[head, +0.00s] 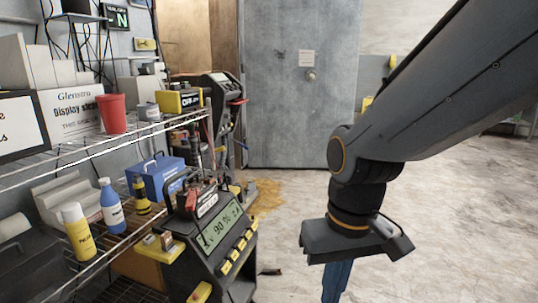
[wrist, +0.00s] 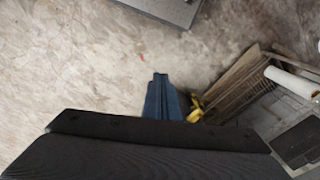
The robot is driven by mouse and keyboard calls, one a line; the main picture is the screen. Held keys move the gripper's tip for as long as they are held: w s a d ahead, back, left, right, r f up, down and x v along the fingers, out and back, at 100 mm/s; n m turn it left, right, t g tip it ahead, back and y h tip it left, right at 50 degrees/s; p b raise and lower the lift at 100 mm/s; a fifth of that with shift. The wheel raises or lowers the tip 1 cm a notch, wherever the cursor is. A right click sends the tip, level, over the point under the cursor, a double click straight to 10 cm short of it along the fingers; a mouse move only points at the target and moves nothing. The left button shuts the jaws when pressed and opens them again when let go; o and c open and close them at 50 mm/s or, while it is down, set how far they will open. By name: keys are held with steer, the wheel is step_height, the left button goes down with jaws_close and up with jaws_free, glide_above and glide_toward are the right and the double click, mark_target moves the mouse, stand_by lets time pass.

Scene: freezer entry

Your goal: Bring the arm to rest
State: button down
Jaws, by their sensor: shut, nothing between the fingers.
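My gripper (head: 335,284) hangs at the end of my dark grey arm, right of centre in the head view, pointing down over bare floor. Its blue fingers are shut with nothing between them; the tips run past the lower edge of the head view. In the wrist view the gripper (wrist: 161,82) shows as blue fingers beyond a dark housing, with floor behind them. It is apart from the shelf and the machine on the left.
A wire shelf (head: 92,148) with a red cup (head: 112,113), bottles and a blue toolbox (head: 158,176) stands at left. A dark machine (head: 215,245) with a green display is beside it. A grey door (head: 298,90) is at the back. The floor (head: 450,220) at right is clear.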

steer(key=s+d+r+m+p, duration=0.1)
steer(key=d+r+m+p, duration=0.1)
steer(key=d+r+p, duration=0.6)
steer(key=p, duration=0.7)
steer(key=shift+s+d+r+m+h+p, duration=0.15)
steer(key=shift+d+r+m+h+p, duration=0.15)
steer(key=shift+d+h+p, duration=0.1)
